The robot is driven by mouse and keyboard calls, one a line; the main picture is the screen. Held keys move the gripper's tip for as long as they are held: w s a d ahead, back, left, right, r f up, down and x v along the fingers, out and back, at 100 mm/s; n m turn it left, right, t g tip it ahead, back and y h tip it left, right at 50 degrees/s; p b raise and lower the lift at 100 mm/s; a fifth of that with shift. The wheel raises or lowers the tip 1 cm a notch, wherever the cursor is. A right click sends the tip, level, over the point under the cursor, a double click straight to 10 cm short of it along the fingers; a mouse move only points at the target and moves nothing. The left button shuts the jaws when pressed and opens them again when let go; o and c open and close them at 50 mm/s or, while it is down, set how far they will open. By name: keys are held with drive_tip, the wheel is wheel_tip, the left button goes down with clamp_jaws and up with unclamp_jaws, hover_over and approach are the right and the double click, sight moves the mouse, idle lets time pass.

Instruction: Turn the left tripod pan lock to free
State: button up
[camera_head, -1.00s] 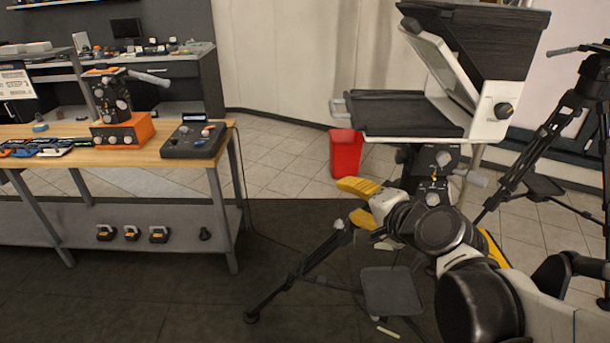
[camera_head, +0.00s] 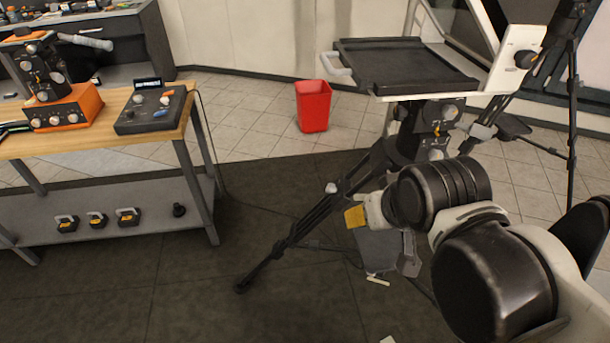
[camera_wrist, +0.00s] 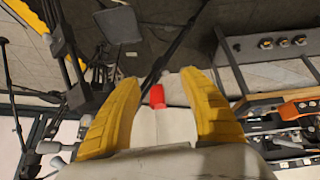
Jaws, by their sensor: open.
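The left tripod (camera_head: 312,222) stands in the middle of the head view under a teleprompter tray. Its dark head (camera_head: 408,132) carries several grey knobs and an orange mark. A grey knob (camera_head: 449,112) shows on the upper part; I cannot tell which one is the pan lock or how it is set. My gripper (camera_head: 355,218) is below and left of the head, beside the tripod legs, largely hidden by my wrist. In the wrist view, my gripper (camera_wrist: 160,77) has its yellow fingers apart, with nothing held between them. It touches no knob that I can see.
A teleprompter tray (camera_head: 408,68) overhangs the tripod head. A workbench (camera_head: 95,140) with control boxes stands at left. A red bin (camera_head: 313,106) is behind. Another tripod (camera_head: 572,100) stands at right. Dark floor (camera_head: 190,290) between bench and tripod is clear.

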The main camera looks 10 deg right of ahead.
drive_tip(key=w+a+f+n+g+h, duration=0.1)
drive_tip(key=w+f+n+g+h, duration=0.2)
drive_tip(key=w, duration=1.1)
drive_tip(key=w+a+f+t+h, duration=0.1)
drive_tip(key=w+a+f+h, duration=0.4)
drive_tip(key=w+f, duration=0.3)
drive_tip(key=shift+w+a+f+n, duration=0.3)
drive_tip(key=shift+w+a+f, duration=0.05)
drive_tip(key=shift+w+a, duration=0.15)
